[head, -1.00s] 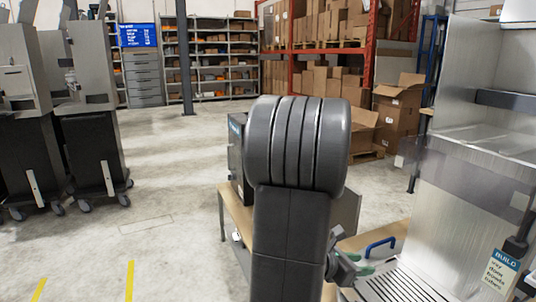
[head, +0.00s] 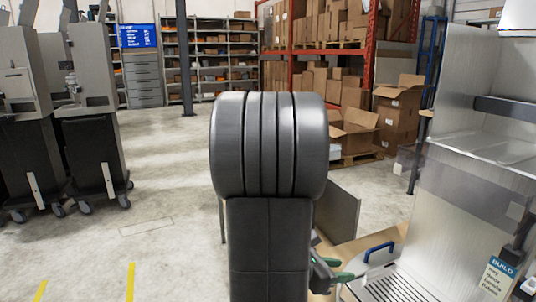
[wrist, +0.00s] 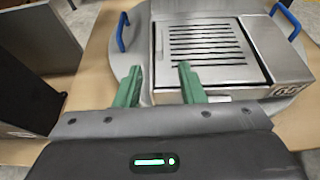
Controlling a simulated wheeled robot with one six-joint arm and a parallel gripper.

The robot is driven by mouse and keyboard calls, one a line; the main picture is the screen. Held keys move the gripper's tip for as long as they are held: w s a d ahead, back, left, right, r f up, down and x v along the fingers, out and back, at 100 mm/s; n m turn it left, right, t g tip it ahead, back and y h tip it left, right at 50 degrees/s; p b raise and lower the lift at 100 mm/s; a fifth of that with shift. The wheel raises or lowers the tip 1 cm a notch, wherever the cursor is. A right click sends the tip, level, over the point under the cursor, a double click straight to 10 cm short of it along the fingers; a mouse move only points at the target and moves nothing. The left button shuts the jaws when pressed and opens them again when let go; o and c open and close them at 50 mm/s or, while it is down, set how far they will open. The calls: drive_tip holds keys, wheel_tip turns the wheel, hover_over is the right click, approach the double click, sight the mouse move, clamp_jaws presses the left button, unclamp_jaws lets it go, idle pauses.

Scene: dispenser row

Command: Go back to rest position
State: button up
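My gripper (wrist: 159,69) is open and empty in the wrist view, with its two green fingers apart. The fingers reach over the near edge of a round grey tray (wrist: 145,30) with blue handles, in front of a slotted metal drip plate (wrist: 205,45). I cannot tell whether they touch anything. In the head view my arm stands upright in the middle and hides part of the table. The gripper (head: 338,272) shows there only partly, at the arm's lower right.
A wooden table (head: 388,238) carries the tray and a tall metal dispenser (head: 455,200) at right. A dark box (wrist: 30,85) stands left in the wrist view. Cardboard boxes (head: 400,100) and shelves are behind. Grey wheeled machines (head: 90,110) stand left, with clear floor (head: 165,190) between.

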sight(371, 270)
drive_tip(key=b+x, duration=0.2)
drive_tip(key=x, duration=0.9)
drive_tip(key=shift+w+d+f+b, duration=0.1)
drive_tip(key=shift+d+f+b, duration=0.05)
drive_tip(key=shift+d+b, duration=0.2)
drive_tip(key=shift+w+d+r+p, duration=0.15)
drive_tip(key=shift+d+r+p, duration=0.05)
drive_tip(key=shift+r+p, duration=1)
drive_tip(key=shift+p, duration=0.15)
drive_tip(key=a, duration=0.2)
drive_tip(key=s+a, duration=0.1)
drive_tip(key=shift+f+b, duration=0.3)
drive_tip(key=shift+f, duration=0.05)
drive_tip(key=shift+s+a, duration=0.35)
drive_tip(key=shift+a, duration=0.2)
